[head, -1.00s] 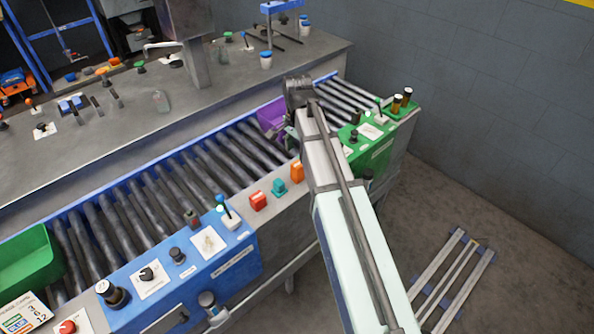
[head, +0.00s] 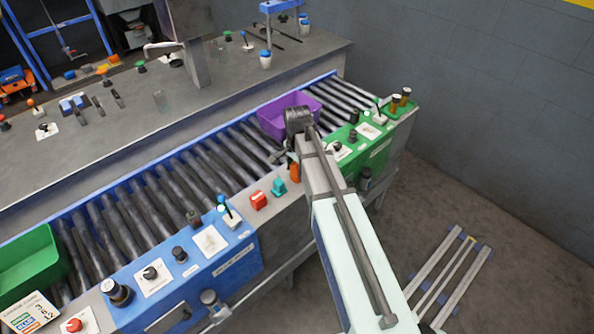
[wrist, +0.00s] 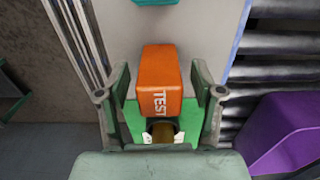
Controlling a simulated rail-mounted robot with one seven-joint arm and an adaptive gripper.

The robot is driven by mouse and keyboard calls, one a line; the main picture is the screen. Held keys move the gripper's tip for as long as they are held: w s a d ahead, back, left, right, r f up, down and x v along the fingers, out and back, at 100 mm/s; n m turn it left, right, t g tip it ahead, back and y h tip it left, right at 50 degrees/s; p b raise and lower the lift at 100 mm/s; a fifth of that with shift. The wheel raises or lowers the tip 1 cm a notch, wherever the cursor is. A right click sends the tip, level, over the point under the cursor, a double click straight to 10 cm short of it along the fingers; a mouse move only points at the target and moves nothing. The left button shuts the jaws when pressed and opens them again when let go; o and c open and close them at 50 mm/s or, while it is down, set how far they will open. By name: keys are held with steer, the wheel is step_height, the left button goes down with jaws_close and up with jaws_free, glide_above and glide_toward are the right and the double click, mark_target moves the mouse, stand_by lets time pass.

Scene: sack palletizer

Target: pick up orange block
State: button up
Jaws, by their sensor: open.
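The orange block (head: 295,171) stands on the grey ledge between the blue and green control panels, partly hidden by my arm in the head view. In the wrist view the orange block (wrist: 160,83), marked "TEST", lies between the two open fingers of my gripper (wrist: 162,90). A small gap shows on each side of it, and I cannot tell how far down the fingers reach. In the head view my gripper (head: 285,155) is mostly hidden behind my wrist, just beside the block.
A teal block (head: 279,186) and a red block (head: 258,200) stand left of the orange block on the ledge. A purple bin (head: 275,122) and a green bin (head: 28,262) sit on the roller conveyor (head: 180,178). The green panel (head: 372,150) is close on the right.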

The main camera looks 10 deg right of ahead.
steer(key=shift+f, duration=0.1)
steer(key=c, duration=1.3)
steer(key=shift+o, duration=0.2)
